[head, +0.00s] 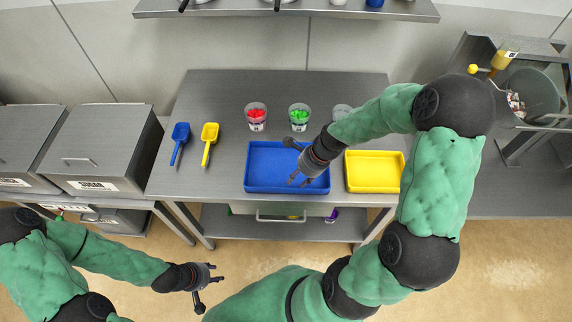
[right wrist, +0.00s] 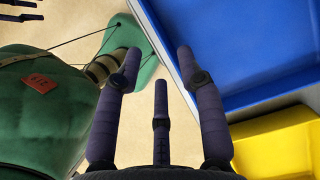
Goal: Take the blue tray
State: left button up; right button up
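The blue tray (head: 262,180) lies on the metal table near its front edge, and no contents show in it. One finger appears close to the tray wall; contact cannot be told. My left gripper (head: 212,283) is open and empty over the floor, left of and below the table.
A yellow tray (head: 374,171) sits just right of the blue one. Cups with red (head: 256,116) and green (head: 299,117) contents stand behind. A blue scoop (head: 180,140) and a yellow scoop (head: 209,141) lie at left. A shelf (head: 290,11) hangs behind the table.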

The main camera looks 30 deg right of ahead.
aim_at(287, 189)
jog(key=x, duration=0.4)
jog(key=shift+b, duration=0.4)
jog(key=shift+a+f, duration=0.2)
jog(key=shift+f, duration=0.2)
jog(key=b+x, duration=0.1)
jog(key=x, duration=0.3)
jog(key=shift+w+a+f+b, duration=0.1)
jog(key=shift+b, duration=0.3)
grip_shut()
